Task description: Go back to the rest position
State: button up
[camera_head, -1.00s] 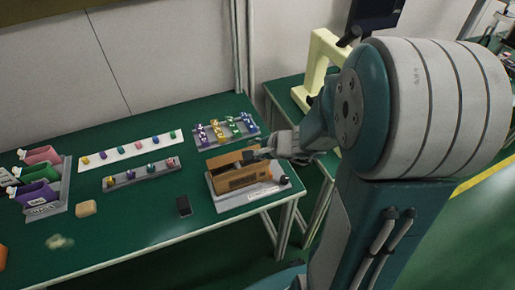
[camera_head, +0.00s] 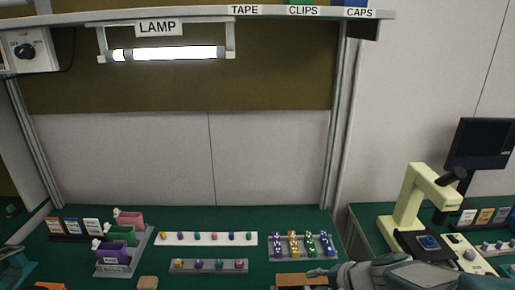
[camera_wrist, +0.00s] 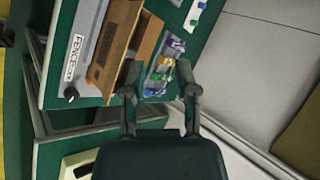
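My gripper shows in the wrist view (camera_wrist: 160,92) with its two fingers spread apart and nothing between them. In the head view my gripper (camera_head: 318,273) is at the bottom edge, by the brown box (camera_head: 298,281), and its finger opening cannot be made out there. Whether that finger touches the box cannot be told. Most of my arm is outside the head view.
A grey rack of coloured pieces (camera_head: 291,257) stands behind the box. A white strip (camera_head: 190,239) and a grey strip (camera_head: 207,268) hold small coloured parts. A cream microscope (camera_head: 408,205) is on the right bench. A lit lamp (camera_head: 168,53) hangs above.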

jog(key=s+d+r+n+h, duration=0.1)
jog(key=s+r+n+h, duration=0.5)
jog(key=s+r+n, duration=0.3)
jog(key=s+n, duration=0.1)
jog(key=s, duration=0.3)
jog(key=shift+g, duration=0.4)
jog(key=shift+d, duration=0.1)
